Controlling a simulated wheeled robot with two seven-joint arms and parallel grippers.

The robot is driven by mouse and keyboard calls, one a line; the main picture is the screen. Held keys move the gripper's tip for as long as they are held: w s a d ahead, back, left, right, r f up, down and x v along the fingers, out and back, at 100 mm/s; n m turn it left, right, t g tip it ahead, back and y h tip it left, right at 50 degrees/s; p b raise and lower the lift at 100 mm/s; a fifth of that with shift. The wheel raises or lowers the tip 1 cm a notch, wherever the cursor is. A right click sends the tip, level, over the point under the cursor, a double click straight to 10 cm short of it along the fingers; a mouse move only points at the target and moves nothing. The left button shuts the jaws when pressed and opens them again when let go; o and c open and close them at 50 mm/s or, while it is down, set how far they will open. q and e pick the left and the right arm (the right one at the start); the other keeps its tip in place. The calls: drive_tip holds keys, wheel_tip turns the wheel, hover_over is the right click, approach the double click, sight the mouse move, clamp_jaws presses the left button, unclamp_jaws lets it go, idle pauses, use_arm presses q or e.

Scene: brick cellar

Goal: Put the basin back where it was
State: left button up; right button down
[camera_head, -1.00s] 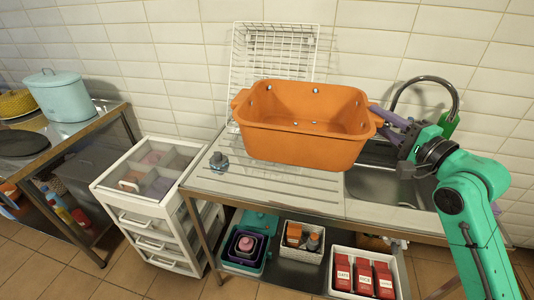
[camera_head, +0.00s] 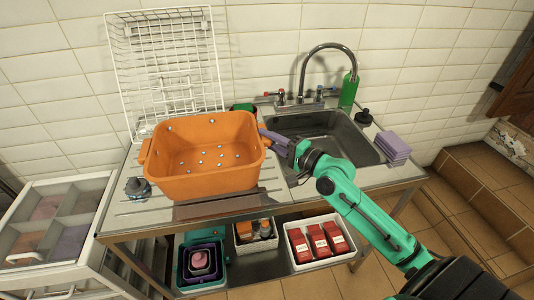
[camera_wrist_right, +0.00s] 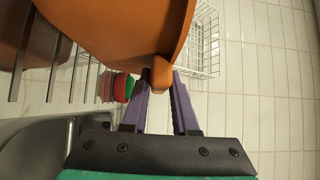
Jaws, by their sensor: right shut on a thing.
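The orange basin (camera_head: 203,182) is at the drainboard left of the sink in the head view, its open top and the holes in its floor showing. I cannot tell whether its base touches the drainboard (camera_head: 130,203). My right gripper (camera_head: 268,138) is shut on the handle at the basin's right end. In the right wrist view the purple fingers (camera_wrist_right: 161,92) close around the basin's orange handle (camera_wrist_right: 161,72), with the basin wall (camera_wrist_right: 120,25) above. The left gripper is not in view.
The sink (camera_head: 325,135) with its tap (camera_head: 325,60) is to the right, with purple sponges (camera_head: 393,147) beyond. A white wire rack (camera_head: 165,65) leans on the wall behind the basin. A dark stopper-like object (camera_head: 137,188) is left of the basin. Red packets (camera_head: 318,240) sit below.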

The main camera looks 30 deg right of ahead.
wheel_tip(320, 180, down, 5)
drive_tip(key=shift+r+b, duration=0.2)
drive_tip(key=shift+b, duration=0.65)
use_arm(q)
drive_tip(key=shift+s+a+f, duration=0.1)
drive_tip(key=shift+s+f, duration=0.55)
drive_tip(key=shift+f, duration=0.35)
use_arm(e)
drive_tip(key=c, duration=1)
unclamp_jaws()
drive_tip(key=shift+c, duration=0.2)
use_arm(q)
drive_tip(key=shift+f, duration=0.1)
use_arm(e)
drive_tip(key=o, duration=0.4)
drive_tip(key=shift+c, duration=0.2)
